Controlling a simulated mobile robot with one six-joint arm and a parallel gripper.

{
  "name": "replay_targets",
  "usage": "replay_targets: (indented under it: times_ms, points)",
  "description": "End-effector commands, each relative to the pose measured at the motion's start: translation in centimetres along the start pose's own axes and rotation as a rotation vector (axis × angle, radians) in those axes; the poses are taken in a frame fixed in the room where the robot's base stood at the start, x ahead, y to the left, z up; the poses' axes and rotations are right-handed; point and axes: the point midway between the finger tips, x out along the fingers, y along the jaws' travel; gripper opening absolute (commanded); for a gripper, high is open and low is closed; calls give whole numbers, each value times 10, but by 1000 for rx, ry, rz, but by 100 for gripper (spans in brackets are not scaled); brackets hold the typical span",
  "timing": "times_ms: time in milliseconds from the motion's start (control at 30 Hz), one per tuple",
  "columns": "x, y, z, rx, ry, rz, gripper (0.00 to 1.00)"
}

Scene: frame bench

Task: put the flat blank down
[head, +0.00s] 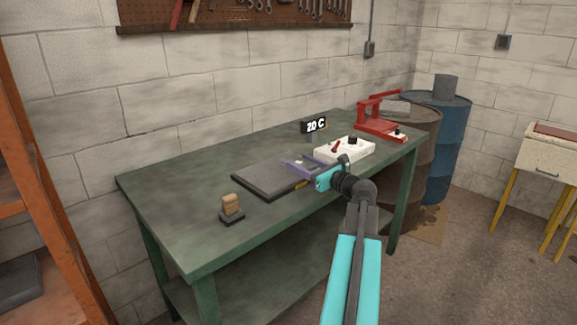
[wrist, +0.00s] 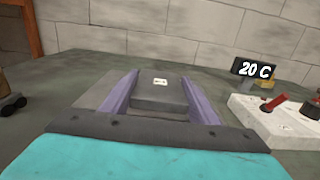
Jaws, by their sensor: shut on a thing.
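The flat blank (wrist: 160,95) is a dark grey slab with a small white label on top. It lies between the two purple fingers of my gripper (wrist: 158,90), which is shut on it. In the head view my gripper (head: 303,163) is over the right end of a dark flat plate (head: 262,182) on the green bench (head: 180,180). The blank's underside is hidden, so I cannot tell whether it touches the plate. The plate's edge also shows left of the fingers in the wrist view (wrist: 103,92).
A white control box (head: 344,150) with a red lever and black knob stands right of my gripper. A "20 C" display (head: 314,125) is behind. A red press-like tool (head: 380,120) is at the far right end. A brown block on a black base (head: 232,207) sits at the left front. The bench's left part is clear.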

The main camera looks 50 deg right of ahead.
Motion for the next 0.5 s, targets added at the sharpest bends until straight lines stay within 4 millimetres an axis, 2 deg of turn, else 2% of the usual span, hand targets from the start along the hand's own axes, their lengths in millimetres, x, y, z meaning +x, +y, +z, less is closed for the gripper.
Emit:
replay_targets:
  times_ms: [100, 500]
  points:
    - [19, -7, -1, 0, -1, 0, 28]
    - [73, -22, -6, 0, -1, -1, 28]
